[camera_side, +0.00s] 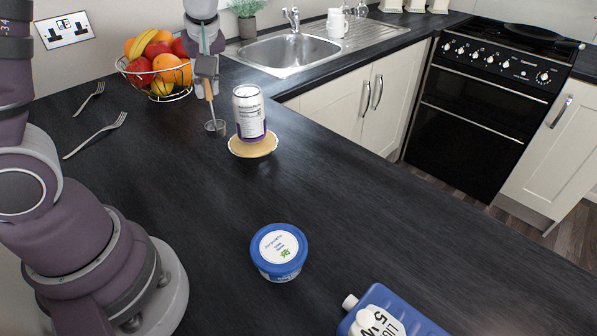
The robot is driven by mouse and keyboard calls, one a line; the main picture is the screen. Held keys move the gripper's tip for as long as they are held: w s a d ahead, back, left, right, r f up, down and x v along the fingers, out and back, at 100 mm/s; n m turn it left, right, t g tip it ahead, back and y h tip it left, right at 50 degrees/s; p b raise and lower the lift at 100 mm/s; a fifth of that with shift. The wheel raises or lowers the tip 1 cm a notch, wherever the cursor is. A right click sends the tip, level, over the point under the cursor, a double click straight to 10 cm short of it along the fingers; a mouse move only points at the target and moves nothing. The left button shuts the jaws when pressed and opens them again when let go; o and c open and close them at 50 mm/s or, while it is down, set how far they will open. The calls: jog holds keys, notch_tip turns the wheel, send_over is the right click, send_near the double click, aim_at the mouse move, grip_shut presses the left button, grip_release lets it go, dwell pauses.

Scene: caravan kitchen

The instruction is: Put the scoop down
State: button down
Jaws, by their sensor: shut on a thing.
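The scoop (215,127) has a wooden handle, a thin shaft and a small metal bowl. It hangs nearly upright, bowl down, left of the can. My gripper (207,84) points down and is shut on the scoop's handle. The bowl is at or just above the dark worktop (345,190); I cannot tell whether it touches. The fingers hide the upper part of the handle.
A can (249,113) stands on a tan-topped dish (254,146) right beside the scoop. A fruit basket (157,82) is behind it. Two forks (97,135) lie left. A blue-lidded tub (279,250) and a blue bottle (388,315) are in front. The worktop between is clear.

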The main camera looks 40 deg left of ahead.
jog(key=s+a+n+g+h, duration=0.2)
jog(key=s+a+n, duration=0.1)
jog(key=s+n, duration=0.3)
jog(key=s+a+f+n+g+h, duration=0.1)
jog(key=s+a+n+g, duration=0.15)
jog(key=n, duration=0.65)
jog(key=s+a+n+g+h, duration=0.1)
jog(key=s+a+n+h, duration=0.1)
jog(key=s+a+n, duration=0.35)
notch_tip(320, 180, down, 8)
jog(key=d+n, duration=0.1)
jog(key=n, duration=0.1)
jog(key=shift+s+d, duration=0.3)
jog(key=shift+d, duration=0.1)
jog(key=shift+n, duration=0.25)
jog(key=c, duration=1.1)
grip_release()
jog(key=shift+f, duration=0.1)
jog(key=shift+c, duration=0.2)
